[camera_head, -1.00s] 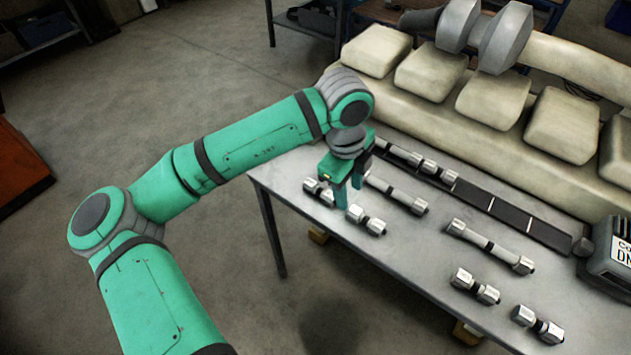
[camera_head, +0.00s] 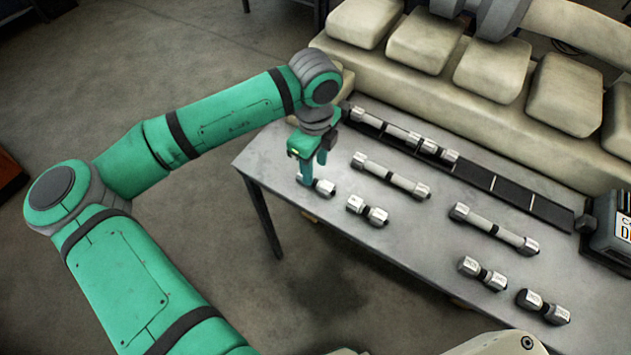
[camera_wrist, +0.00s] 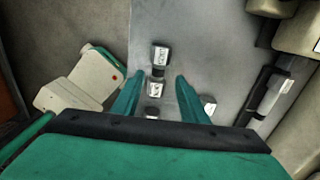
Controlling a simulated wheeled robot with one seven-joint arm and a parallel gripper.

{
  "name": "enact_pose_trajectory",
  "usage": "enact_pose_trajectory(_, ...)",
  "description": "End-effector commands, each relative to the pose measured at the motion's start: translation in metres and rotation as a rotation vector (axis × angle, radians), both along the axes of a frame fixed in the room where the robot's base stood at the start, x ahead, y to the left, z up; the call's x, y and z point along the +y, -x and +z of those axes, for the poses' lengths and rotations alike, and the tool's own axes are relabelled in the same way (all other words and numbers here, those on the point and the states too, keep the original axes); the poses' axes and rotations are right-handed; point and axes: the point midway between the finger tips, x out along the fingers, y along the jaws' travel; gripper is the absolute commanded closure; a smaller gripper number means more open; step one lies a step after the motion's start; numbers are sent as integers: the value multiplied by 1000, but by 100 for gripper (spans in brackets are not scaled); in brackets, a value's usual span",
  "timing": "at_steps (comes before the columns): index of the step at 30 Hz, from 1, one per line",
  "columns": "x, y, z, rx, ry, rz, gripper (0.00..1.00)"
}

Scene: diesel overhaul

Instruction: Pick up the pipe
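Several metal pipes with hexagonal ends lie on the grey table; which one is the task's pipe cannot be told. My gripper (camera_head: 313,173) is open and points down at the leftmost short pipe (camera_head: 324,187), partly hiding it. In the wrist view, my open gripper (camera_wrist: 158,82) has a short pipe (camera_wrist: 159,62) showing between and beyond its fingertips. Whether the fingers are level with it is unclear. Another short pipe (camera_head: 367,210) lies to the right. Two longer pipes (camera_head: 391,176) (camera_head: 494,229) lie farther right.
The grey table (camera_head: 420,245) has its left edge close to my gripper. Two more short pipes (camera_head: 482,273) (camera_head: 543,306) lie at the right front.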

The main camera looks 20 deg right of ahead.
Motion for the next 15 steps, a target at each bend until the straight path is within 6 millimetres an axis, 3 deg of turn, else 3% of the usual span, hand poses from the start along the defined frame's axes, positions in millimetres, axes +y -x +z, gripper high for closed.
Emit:
enact_pose_trajectory(10, 1, 7, -42, 1, -2, -2, 60)
enact_pose_trajectory(15, 1, 6, -52, 1, -1, -2, 60)
